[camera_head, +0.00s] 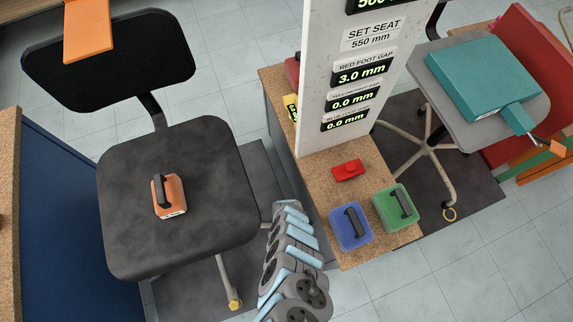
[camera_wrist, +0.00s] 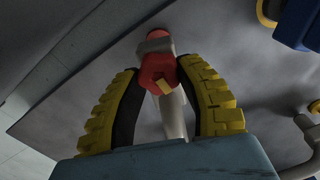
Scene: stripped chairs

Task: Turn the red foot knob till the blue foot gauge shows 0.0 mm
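In the wrist view, the red foot knob (camera_wrist: 157,68) sits on a pale chair leg and has a small yellow mark. My gripper (camera_wrist: 159,66) has its yellow-ribbed fingers on either side of the knob, with the tips appearing to touch it. In the head view my gripper cannot be made out. A white panel (camera_head: 318,113) there carries lit gauges. The red foot gap gauge (camera_head: 362,73) reads 3.0 mm. The gauge below it (camera_head: 353,98) reads 0.0 mm, and the lowest gauge (camera_head: 345,121) also reads 0.0 mm; its label is too small to read surely.
A black chair (camera_head: 180,220) holds an orange handled block (camera_head: 170,196). A cork-topped cabinet (camera_head: 325,190) carries a red block (camera_head: 348,170), a blue box (camera_head: 350,228) and a green box (camera_head: 396,208). Another chair (camera_head: 490,127) bears a teal block (camera_head: 482,75).

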